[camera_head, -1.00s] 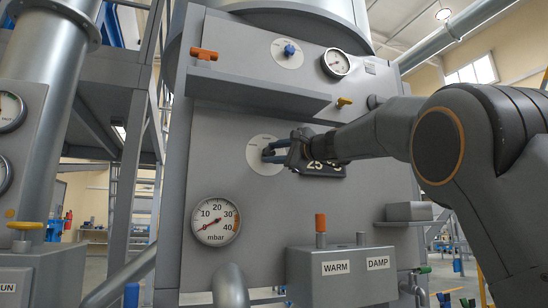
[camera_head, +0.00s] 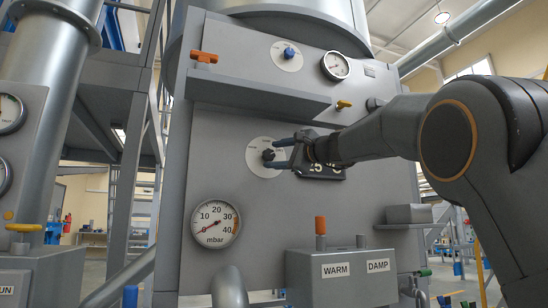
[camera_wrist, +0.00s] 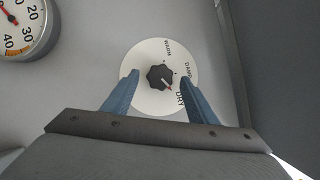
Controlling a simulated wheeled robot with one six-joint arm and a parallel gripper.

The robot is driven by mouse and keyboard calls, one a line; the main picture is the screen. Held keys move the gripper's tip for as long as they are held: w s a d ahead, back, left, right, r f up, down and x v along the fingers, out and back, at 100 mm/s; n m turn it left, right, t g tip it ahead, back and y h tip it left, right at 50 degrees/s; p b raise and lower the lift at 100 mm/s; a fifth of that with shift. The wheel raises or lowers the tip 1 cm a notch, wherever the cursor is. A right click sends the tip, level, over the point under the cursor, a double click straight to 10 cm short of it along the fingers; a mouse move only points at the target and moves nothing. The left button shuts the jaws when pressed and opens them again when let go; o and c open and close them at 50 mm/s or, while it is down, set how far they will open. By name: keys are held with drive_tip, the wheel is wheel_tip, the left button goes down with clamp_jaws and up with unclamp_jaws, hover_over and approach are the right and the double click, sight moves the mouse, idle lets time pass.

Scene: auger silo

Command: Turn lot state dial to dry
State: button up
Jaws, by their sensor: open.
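The lot state dial is a white disc (camera_head: 258,170) with a black knob (camera_head: 268,155) on the grey front panel. In the wrist view the disc (camera_wrist: 150,106) carries the words WARM, DAMP and DRY. The knob's (camera_wrist: 158,73) light and red pointer mark aims down and right, toward DRY. My gripper (camera_head: 277,153) is open, with its blue fingers just right of the knob in the head view. In the wrist view the fingers of my gripper (camera_wrist: 160,76) appear on either side of the knob, with gaps between.
A mbar gauge (camera_head: 215,223) sits below left of the dial. Above, a ledge (camera_head: 255,95) juts out. A box labelled WARM and DAMP (camera_head: 342,279) stands below.

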drive_tip(key=b+v, duration=0.1)
drive_tip(key=v, duration=0.5)
drive_tip(key=shift+d, duration=0.2)
drive_tip(key=shift+s, duration=0.15)
